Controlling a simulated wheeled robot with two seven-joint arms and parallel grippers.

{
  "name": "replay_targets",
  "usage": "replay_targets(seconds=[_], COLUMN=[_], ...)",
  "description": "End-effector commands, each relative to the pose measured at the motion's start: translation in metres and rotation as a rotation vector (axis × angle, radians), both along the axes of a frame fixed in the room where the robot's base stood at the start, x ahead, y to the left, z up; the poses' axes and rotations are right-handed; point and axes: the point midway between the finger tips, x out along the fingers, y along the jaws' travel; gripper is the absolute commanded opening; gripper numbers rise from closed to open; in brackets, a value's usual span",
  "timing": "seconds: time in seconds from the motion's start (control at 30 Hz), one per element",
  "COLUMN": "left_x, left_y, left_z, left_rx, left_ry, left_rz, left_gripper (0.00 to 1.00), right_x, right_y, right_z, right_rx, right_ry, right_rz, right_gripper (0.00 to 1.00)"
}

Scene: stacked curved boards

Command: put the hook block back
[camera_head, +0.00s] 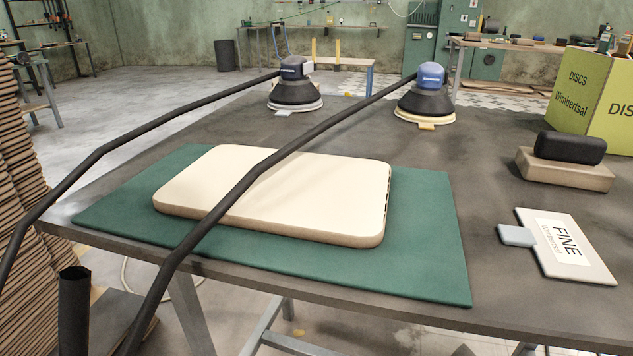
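No object in the head view is labelled as the hook block. A black rounded block (570,147) rests on top of a tan block (565,170) at the right of the table, and I cannot tell for sure whether this is the hook block. A pale rounded board (285,190) lies flat on a green mat (430,265). A white card marked FINE (590,265) with a blue tab (516,236) lies in front of the tan block. Neither of my grippers is in view.
A green DISCS box (590,95) stands at the back right. Stacked curved boards (18,180) rise at left.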

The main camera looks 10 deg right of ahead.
Motion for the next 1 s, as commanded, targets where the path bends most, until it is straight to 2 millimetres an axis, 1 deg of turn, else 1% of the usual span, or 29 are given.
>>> replay_targets(seconds=[0.27,0.4,0.43,0.47,0.5,0.53,0.9,0.97,1.0], left_x=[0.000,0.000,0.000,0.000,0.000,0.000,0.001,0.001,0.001], left_y=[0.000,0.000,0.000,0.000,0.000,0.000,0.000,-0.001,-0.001], left_z=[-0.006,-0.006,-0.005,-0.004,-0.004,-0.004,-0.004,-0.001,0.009], left_rx=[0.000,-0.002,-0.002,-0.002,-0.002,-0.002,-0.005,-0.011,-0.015], left_ry=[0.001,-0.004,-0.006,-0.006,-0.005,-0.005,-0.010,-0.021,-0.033], left_rz=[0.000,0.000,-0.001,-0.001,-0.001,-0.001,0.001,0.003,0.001], left_gripper=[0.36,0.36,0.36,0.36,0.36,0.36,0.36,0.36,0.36], right_x=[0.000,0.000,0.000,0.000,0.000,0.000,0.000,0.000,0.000], right_y=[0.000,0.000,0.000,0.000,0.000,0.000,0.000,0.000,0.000], right_z=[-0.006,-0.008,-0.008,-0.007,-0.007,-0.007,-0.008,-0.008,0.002], right_rx=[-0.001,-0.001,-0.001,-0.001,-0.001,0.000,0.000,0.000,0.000], right_ry=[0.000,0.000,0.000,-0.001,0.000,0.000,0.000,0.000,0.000], right_rz=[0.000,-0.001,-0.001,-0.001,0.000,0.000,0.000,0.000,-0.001], right_gripper=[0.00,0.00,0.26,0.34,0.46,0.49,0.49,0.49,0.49])
